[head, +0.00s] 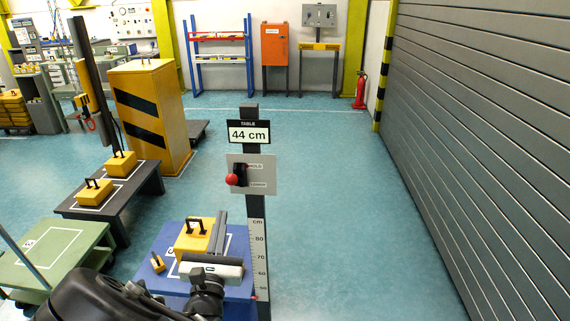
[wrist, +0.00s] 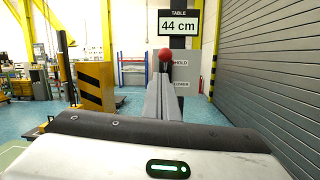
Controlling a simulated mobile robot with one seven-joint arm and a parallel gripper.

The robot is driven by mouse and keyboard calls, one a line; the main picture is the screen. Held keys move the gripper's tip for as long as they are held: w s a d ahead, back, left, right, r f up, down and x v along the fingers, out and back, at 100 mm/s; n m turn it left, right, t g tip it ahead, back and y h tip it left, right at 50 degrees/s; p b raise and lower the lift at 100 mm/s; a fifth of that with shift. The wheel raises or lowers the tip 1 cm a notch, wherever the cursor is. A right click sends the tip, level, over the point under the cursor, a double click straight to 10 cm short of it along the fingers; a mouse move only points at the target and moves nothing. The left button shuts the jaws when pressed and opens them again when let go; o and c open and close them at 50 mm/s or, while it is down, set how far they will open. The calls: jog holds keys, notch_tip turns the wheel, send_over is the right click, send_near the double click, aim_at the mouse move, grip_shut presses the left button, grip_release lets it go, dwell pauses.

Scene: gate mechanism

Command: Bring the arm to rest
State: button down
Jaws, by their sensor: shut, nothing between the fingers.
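My gripper (head: 221,216) is shut and empty, its fingers pointing forward over the blue table (head: 157,248). In the wrist view the closed fingers (wrist: 164,80) point at the post, with the red knob (wrist: 167,54) just above their tips. In the head view the knob (head: 231,180) sits on a lever on a grey plate (head: 262,176) labelled HOLD and LOWER, apart from the fingers in the picture. A sign (head: 249,132) above reads 44 cm. A yellow block (head: 190,241) with a black handle stands beside my gripper on the blue table.
A small yellow piece (head: 157,263) lies on the blue table. Left are a green cart (head: 45,262) and a dark bench (head: 145,182) with yellow blocks. A striped yellow cabinet (head: 152,115) stands behind. A grey slatted wall (head: 490,130) bounds the right; the floor before it is clear.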

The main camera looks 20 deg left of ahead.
jog(key=w+d+r+m+g+h, duration=0.1)
jog(key=w+d+r+m+h, duration=0.2)
jog(key=d, duration=0.5)
jog(key=w+d+r+m+g+h, duration=0.2)
jog(key=d+m+h, duration=0.4)
jog(key=d, duration=0.2)
jog(key=w+d+r+m+g+h, duration=0.1)
jog(key=w+d+r+m+h, duration=0.2)
jog(key=d, duration=0.5)
jog(key=s+d+m+g+h, duration=0.25)
jog(key=d+m+g, duration=0.2)
jog(key=d, duration=0.45)
jog(key=s+d+m+g+h, duration=0.1)
jog(key=s+d+m+g, duration=0.4)
jog(key=d, duration=0.4)
jog(key=s+d+r+m+g+y+p, duration=0.1)
jog(key=s+d+r+m+g+y, duration=0.15)
jog(key=s+m, duration=0.3)
jog(key=s+d+r+m+g+y+p, duration=0.1)
jog(key=s+d+m+y, duration=0.25)
jog(key=s+m, duration=0.2)
jog(key=s+a+r+m+t+y, duration=0.2)
jog(key=s+r+m+y, duration=0.1)
jog(key=s+r+m, duration=0.1)
jog(key=shift+s+r+m+t+y, duration=0.3)
jog(key=shift+s+m+y, duration=0.05)
jog(key=shift+s, duration=0.3)
